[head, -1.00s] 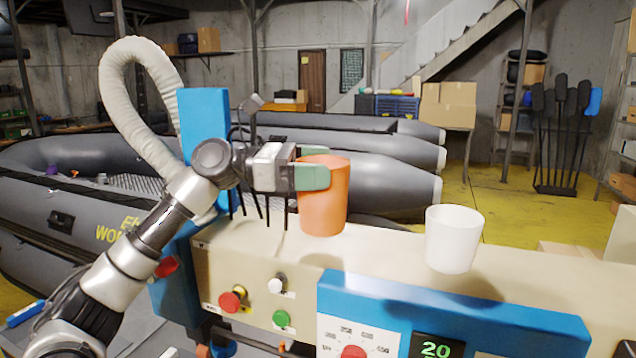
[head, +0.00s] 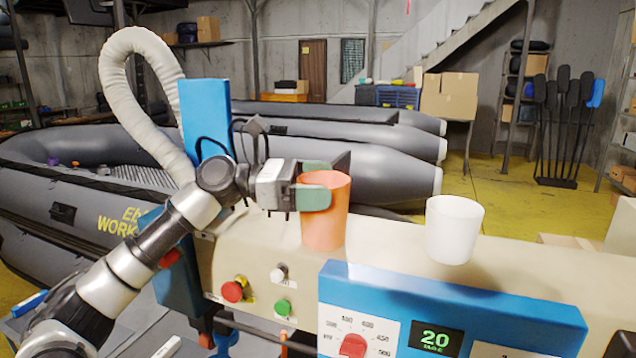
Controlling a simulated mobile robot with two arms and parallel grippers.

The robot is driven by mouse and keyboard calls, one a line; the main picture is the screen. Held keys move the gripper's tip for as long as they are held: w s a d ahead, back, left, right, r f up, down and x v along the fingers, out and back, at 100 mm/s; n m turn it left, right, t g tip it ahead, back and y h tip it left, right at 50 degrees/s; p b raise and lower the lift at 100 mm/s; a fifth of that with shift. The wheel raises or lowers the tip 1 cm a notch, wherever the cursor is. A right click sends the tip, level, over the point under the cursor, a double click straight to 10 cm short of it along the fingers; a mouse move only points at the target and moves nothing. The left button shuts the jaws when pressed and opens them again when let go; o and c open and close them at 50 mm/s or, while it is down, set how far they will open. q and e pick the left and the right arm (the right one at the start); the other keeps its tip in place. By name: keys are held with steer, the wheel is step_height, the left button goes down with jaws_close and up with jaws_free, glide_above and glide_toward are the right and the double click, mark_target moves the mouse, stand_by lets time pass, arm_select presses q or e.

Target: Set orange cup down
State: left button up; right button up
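The orange cup (head: 331,229) stands upright over the left part of the beige machine top (head: 391,245). My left gripper (head: 316,182) comes in from the left with its green fingers on the near and far sides of the cup, just below and behind its rim. It looks shut on the cup. The cup's base is at or very close to the surface; a gap cannot be made out. The near finger hides part of the cup's left side. My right gripper is not in view.
A white cup (head: 453,229) stands on the machine top to the right, apart from the orange one. A blue control box (head: 500,322) with a dial and display is in front. A blue upright (head: 205,108) and pale hose (head: 143,102) stand at left. Grey boats (head: 390,172) lie behind.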

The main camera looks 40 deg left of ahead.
arm_select(q)
steer(key=shift+r, duration=0.1)
steer(key=shift+a+r, duration=0.1)
steer(key=b+v, duration=0.6)
steer(key=v, duration=0.6)
